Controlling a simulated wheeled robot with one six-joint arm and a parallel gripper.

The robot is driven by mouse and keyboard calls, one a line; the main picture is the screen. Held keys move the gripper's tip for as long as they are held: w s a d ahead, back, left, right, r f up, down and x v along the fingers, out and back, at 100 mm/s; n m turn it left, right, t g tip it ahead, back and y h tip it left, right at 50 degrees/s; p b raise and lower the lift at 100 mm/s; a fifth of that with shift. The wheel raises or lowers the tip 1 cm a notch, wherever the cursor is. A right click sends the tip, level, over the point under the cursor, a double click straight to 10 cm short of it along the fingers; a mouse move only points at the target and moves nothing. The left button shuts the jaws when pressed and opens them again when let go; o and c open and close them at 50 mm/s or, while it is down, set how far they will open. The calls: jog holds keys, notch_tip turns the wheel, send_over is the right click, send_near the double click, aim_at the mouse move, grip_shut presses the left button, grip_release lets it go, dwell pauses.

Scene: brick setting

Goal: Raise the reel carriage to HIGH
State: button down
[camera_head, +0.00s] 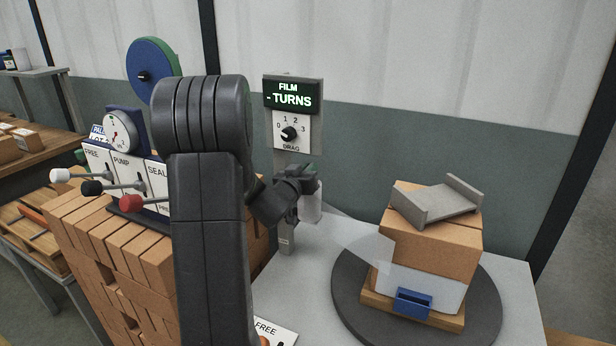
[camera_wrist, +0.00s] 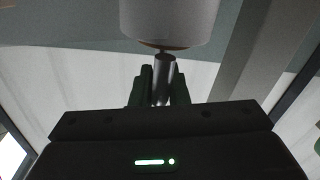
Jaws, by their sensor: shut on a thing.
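The white film reel (camera_head: 313,203) is on the grey mast (camera_head: 285,240) beside the turntable, partly behind my gripper (camera_head: 302,176). In the wrist view the reel (camera_wrist: 170,22) fills the top middle. A short metal handle (camera_wrist: 164,78) just below it sits between my green-tipped fingers, and my gripper (camera_wrist: 160,84) is shut on it. The carriage body is mostly hidden by my wrist and fingers. No HIGH mark can be read in either view. A translucent film sheet (camera_head: 374,246) runs from near the reel to the wrapped brick stack (camera_head: 440,247).
The dark turntable (camera_head: 478,318) bears the stack, with a grey bracket (camera_head: 438,201) on top and a blue clip (camera_head: 413,302) low on it. A panel (camera_head: 292,118) reads FILM - TURNS above a DRAG dial. Bricks and a lever machine (camera_head: 120,165) stand left.

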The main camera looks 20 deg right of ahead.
jog(key=shift+r+p, duration=0.4)
jog(key=shift+r, duration=1)
jog(key=c, duration=1.5)
grip_release()
jog(key=shift+o, duration=0.2)
jog(key=shift+f, duration=0.1)
jog(key=shift+s, duration=0.1)
jog(key=shift+s+a, duration=0.25)
jog(key=shift+a, duration=0.1)
jog(key=b+v, duration=0.1)
jog(key=v, duration=1.1)
jog(key=shift+s+a, duration=0.25)
jog(key=shift+s, duration=0.05)
jog(key=shift+d, duration=0.1)
